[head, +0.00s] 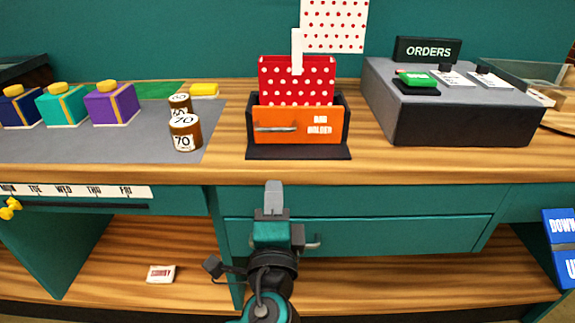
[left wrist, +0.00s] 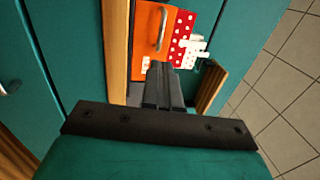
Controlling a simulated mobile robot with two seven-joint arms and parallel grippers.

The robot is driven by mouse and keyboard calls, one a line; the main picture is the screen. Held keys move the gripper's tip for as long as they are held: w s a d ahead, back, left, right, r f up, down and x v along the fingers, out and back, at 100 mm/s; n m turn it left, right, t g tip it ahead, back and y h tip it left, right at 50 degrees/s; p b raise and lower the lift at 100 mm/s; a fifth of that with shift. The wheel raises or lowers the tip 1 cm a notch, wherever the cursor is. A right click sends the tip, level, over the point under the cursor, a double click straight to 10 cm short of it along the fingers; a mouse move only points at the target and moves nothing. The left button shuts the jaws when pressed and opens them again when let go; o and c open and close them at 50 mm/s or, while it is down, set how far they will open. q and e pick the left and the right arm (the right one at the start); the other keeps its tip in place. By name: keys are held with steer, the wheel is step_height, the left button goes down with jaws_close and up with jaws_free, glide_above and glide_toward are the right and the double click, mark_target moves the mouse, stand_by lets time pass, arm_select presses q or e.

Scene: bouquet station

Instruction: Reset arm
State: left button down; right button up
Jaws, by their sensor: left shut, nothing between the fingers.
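My left gripper (head: 273,197) is in front of the counter's front edge, below the bag holder, in the head view. Its fingers are shut with nothing between them; the closed fingers also show in the left wrist view (left wrist: 163,85). The orange bag holder (head: 268,117) with a grey handle stands on the counter beyond the gripper, and a red bag with white dots (head: 297,75) stands in it. The holder's orange front (left wrist: 148,40) also shows in the left wrist view, apart from the fingertips. My right gripper is not in view.
A teal drawer front (head: 390,232) lies behind my left arm. Gift boxes (head: 62,105) and brown numbered cylinders (head: 185,133) stand on the grey mat at left. A dark orders station (head: 455,115) stands at right. A small white packet (head: 161,274) lies on the lower shelf.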

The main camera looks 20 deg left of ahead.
arm_select(q)
steer(key=s+f+n+g+h+p, duration=0.35)
steer(key=f+g+h, duration=0.2)
steer(key=f, duration=0.95)
steer(key=s+a+f+n+g+h+p, duration=0.1)
steer(key=s+a+f+n+g+h, duration=0.1)
steer(key=s+f+n, duration=0.5)
steer(key=s+a+n+g, duration=0.1)
steer(key=s, duration=0.2)
steer(key=shift+a, duration=0.4)
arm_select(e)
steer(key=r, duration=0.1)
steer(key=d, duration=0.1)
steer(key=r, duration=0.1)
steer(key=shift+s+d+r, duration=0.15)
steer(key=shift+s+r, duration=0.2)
arm_select(q)
steer(key=shift+s+n, duration=0.1)
steer(key=shift+n, duration=0.15)
